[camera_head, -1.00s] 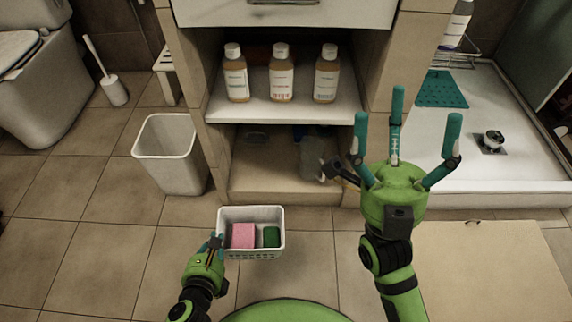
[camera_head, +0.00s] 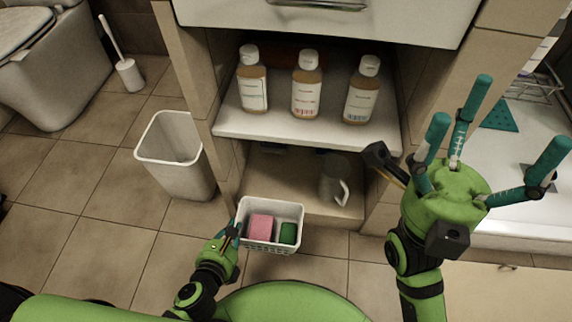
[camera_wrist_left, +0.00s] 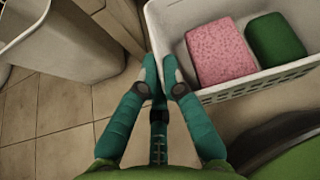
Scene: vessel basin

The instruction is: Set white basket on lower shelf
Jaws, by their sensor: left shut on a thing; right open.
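The white basket (camera_head: 272,245) holds a pink sponge (camera_head: 260,228) and a green block (camera_head: 288,233). My left gripper (camera_head: 236,232) is shut on the basket's left wall. In the left wrist view the fingers (camera_wrist_left: 160,80) pinch the rim of the basket (camera_wrist_left: 262,80). The basket hangs level, in front of the cabinet opening. The lower shelf (camera_head: 300,190) is the cabinet's bottom compartment; a clear jug (camera_head: 335,180) stands on it at the right. My right gripper (camera_head: 490,150) is open and empty, raised at the right of the cabinet.
Three bottles (camera_head: 306,85) stand on the upper shelf (camera_head: 300,130), above the lower opening. A white bin (camera_head: 178,150) stands left of the cabinet. A toilet brush (camera_head: 128,72) is further left. The shelf's left part looks mostly clear, though the basket covers some of its front.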

